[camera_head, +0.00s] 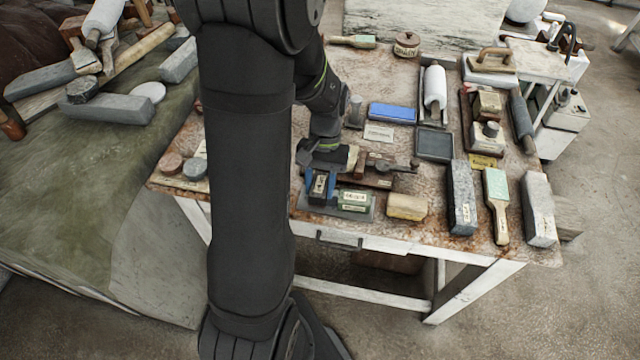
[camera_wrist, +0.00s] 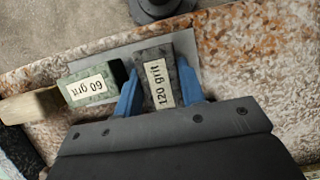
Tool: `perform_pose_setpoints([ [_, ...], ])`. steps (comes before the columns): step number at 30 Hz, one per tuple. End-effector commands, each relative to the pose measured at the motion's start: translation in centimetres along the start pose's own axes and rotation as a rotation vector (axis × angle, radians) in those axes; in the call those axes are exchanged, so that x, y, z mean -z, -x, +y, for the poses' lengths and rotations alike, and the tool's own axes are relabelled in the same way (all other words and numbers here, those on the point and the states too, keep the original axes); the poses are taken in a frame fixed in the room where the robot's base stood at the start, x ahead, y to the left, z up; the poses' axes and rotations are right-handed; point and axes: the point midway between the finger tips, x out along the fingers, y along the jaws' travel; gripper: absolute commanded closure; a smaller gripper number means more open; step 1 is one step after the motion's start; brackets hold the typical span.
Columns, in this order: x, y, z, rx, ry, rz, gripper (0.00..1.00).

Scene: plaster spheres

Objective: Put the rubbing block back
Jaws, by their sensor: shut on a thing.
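My gripper (camera_head: 320,184) is shut on a dark grey block labelled "120 grit" (camera_wrist: 158,80). In the wrist view, one blue finger of my gripper (camera_wrist: 158,88) presses each side of the block. The block also shows in the head view (camera_head: 319,190), upright at the left end of a grey tray (camera_head: 334,211). A green block labelled "60 grit" (camera_head: 355,201) sits on the tray just right of it, with a small gap. The tray's bare strip also shows in the wrist view (camera_wrist: 115,50). I cannot tell whether the held block touches the tray.
A tan block (camera_head: 407,207) lies right of the tray. Behind are a wooden tool (camera_head: 385,168), a white card (camera_head: 379,133), a blue box (camera_head: 392,112) and a dark square tray (camera_head: 434,146). Long stone blocks (camera_head: 462,200) stand farther right. The table's front edge is close.

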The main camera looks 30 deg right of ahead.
Motion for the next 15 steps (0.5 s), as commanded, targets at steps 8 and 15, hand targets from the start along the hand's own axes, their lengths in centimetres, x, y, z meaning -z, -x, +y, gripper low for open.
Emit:
perform_pose_setpoints([
  [8, 0.13, -0.22, 0.03, 0.0, 0.0, 0.002, 0.89],
  [15, 0.24, -0.53, 0.03, 0.0, 0.0, 0.001, 0.55],
])
